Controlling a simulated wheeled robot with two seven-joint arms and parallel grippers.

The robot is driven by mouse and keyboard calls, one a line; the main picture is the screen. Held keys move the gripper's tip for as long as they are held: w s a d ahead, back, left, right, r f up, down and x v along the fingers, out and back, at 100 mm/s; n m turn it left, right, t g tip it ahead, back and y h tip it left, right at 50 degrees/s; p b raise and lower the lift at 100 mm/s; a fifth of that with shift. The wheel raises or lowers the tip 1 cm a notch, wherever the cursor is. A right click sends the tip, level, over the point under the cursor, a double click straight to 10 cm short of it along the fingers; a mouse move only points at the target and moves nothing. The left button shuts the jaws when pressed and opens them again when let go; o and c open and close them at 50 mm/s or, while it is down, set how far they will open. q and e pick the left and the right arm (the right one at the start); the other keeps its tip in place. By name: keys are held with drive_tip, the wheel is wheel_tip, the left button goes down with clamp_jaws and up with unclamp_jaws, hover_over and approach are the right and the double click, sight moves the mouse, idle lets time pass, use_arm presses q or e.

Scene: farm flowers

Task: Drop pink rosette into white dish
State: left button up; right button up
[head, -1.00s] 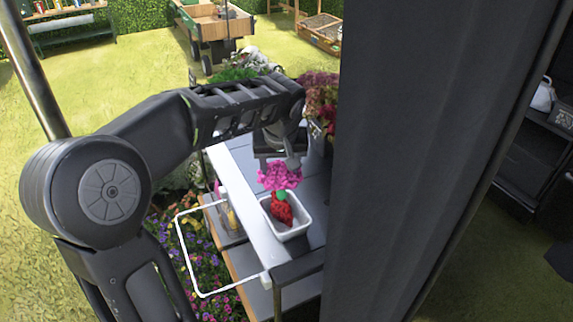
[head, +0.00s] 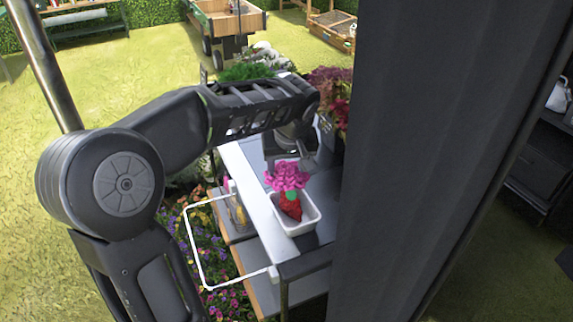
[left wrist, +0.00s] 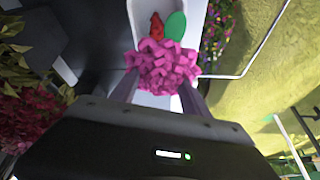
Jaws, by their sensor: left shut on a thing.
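The pink rosette (head: 287,175) is held in my left gripper (head: 291,163), whose jaws are shut on it. In the left wrist view the rosette (left wrist: 163,66) sits between the two fingers (left wrist: 158,92). The white dish (head: 307,222) stands on the grey table, just below and in front of the rosette in the head view. A red thing with a green part (head: 290,206) lies in the dish. In the left wrist view the dish (left wrist: 191,22) shows behind the rosette, which hides part of it. My right gripper is out of view.
The grey table (head: 318,190) has a pale strip (head: 258,205) along its left side. Dark red foliage (head: 330,92) stands at the back of the table. A white wire frame (head: 197,262) juts out at the left. My dark column hides the right side.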

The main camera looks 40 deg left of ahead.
sight(288, 174)
use_arm(q)
drive_tip(key=shift+f+b, duration=1.25)
drive_tip(key=shift+f, duration=1.1)
drive_tip(key=o, duration=1.4)
drive_tip(key=shift+v, duration=3.95)
